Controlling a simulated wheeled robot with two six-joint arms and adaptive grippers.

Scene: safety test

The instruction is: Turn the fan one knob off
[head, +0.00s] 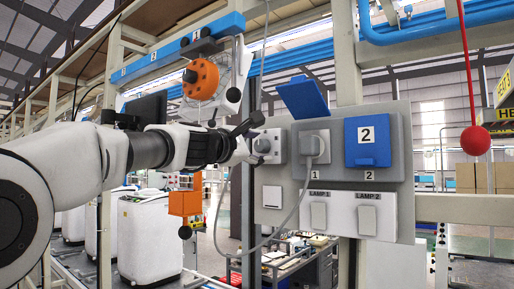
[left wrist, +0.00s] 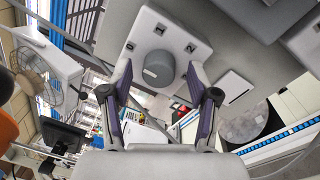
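In the head view the knob (head: 262,146) is at the panel's left edge, partly hidden by my gripper. My left gripper (head: 252,138) is at the knob. In the left wrist view its two fingers (left wrist: 160,72) are open, one on each side of the knob, with a visible gap on both sides. The fan (head: 203,78), with an orange hub and wire cage, hangs at upper left. My right gripper is in neither view.
The grey panel (head: 396,210) holds a plugged socket (head: 314,146) under a raised blue cover (head: 302,97), a shut blue cover marked 2 (head: 367,140), and lamp switches (head: 318,216). A grey cable hangs in front. A red ball (head: 475,140) hangs at right.

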